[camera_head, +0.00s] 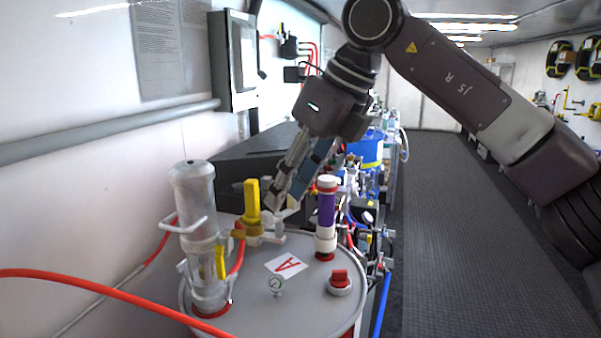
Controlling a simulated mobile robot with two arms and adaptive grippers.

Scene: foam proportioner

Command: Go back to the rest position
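My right arm comes in from the right, and its gripper (285,196) points down and left over the back of the grey drum (325,326). The fingertips are near the upright yellow valve handle (252,203), just to its right. I cannot tell whether they touch it, or whether the fingers are open or shut. My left gripper is not in view.
The drum top carries a clear cylinder (194,220), a purple-banded tube (326,212), a red knob (340,281), a small gauge (276,285) and a label marked A (286,264). A red hose (110,291) crosses the front left. The dark aisle floor (450,240) is clear.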

